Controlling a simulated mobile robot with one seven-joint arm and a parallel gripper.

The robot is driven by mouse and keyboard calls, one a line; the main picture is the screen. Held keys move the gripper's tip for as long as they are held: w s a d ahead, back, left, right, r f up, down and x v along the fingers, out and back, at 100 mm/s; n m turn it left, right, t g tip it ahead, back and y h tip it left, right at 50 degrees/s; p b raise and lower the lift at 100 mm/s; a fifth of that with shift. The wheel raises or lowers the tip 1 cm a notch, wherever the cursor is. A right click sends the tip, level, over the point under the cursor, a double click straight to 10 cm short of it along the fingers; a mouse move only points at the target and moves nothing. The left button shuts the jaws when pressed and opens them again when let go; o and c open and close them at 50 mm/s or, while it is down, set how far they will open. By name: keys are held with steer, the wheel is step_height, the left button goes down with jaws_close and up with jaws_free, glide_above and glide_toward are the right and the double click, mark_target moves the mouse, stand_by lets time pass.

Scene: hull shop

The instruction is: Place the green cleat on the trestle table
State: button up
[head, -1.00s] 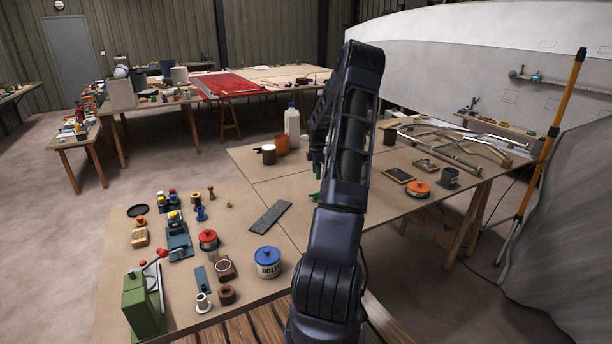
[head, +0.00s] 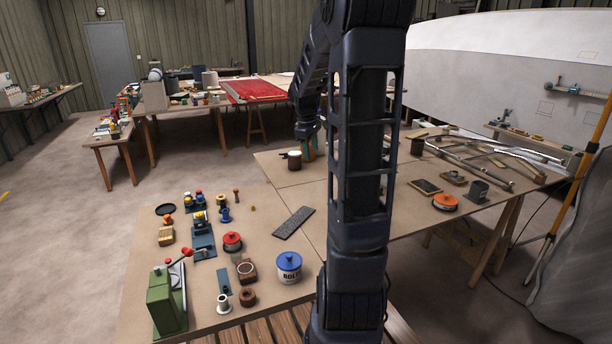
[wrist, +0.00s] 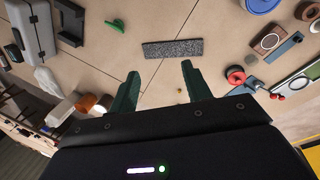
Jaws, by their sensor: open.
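A small green piece that looks like the green cleat (wrist: 115,24) lies on the brown tabletop in the wrist view, beyond my left finger and apart from it. In the head view my arm hides that spot. My gripper (wrist: 160,69) is open, with two dark green fingers and nothing between them. In the head view my gripper (head: 308,148) hangs above the far part of the table, in front of an orange pot. The board-topped trestle table (head: 415,222) has wooden trestle legs at the right.
A dark speckled strip (head: 293,222) lies in the table's middle. A blue-lidded tin (head: 288,267), a green machine (head: 166,301) and several small fittings crowd the left part. A dark-topped mug (head: 295,160) stands near my gripper. An orange reel (head: 445,202) and metal frames are right.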

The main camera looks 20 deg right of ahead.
steer(key=s+a+r+m+t+y, duration=0.1)
steer(key=s+a+m, duration=0.3)
steer(key=s, duration=0.9)
steer(key=s+a+r+m+t+y, duration=0.1)
steer(key=s+a+r+m+t, duration=0.1)
steer(key=s+a, duration=0.7)
steer(key=s+r+m, duration=0.1)
steer(key=s+m, duration=0.1)
steer(key=s, duration=0.3)
steer(key=shift+r, duration=0.2)
